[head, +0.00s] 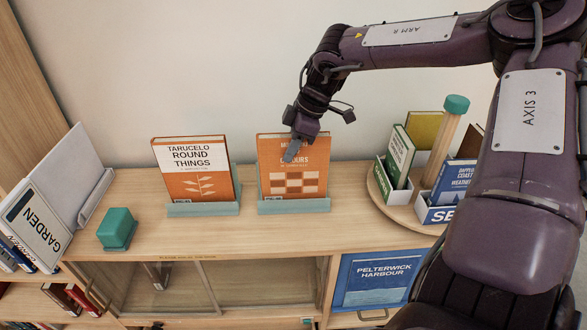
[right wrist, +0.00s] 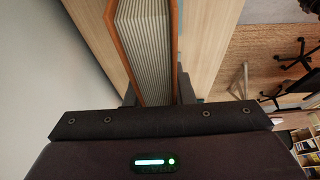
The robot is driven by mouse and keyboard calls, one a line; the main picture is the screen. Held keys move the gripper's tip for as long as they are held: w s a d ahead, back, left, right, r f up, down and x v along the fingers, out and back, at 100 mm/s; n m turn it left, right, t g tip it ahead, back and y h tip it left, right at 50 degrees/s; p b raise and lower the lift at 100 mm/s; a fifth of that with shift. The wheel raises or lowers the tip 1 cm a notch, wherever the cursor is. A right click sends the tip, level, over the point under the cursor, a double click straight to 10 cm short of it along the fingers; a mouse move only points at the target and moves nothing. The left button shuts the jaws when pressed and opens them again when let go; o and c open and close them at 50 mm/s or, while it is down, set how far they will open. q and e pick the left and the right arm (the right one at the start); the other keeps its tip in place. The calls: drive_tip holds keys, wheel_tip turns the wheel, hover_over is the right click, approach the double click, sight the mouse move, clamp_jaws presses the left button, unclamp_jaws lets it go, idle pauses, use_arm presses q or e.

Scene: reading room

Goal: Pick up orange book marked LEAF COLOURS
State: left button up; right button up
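The orange book (head: 285,182) with a checked pattern stands upright in a teal holder (head: 294,207) on the cabinet top. Its title is partly hidden by my right gripper; the end of COLOURS shows. My right gripper (head: 296,146) is at the book's top edge, one finger in front of the cover. In the right wrist view the book (right wrist: 146,50) shows end-on, orange covers around pale pages, with the fingers (right wrist: 157,95) close against both covers. The gripper looks shut on it. My left gripper is in neither view.
Another orange book, TARUCELO ROUND THINGS (head: 196,170), stands left in its own holder. A round carousel (head: 376,196) with books and a teal-topped post is at right. A teal block (head: 117,229) and a grey rest with the GARDEN book (head: 36,222) are at left.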

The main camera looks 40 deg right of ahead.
clamp_jaws()
idle(0.8)
drive_tip(key=shift+r, duration=0.1)
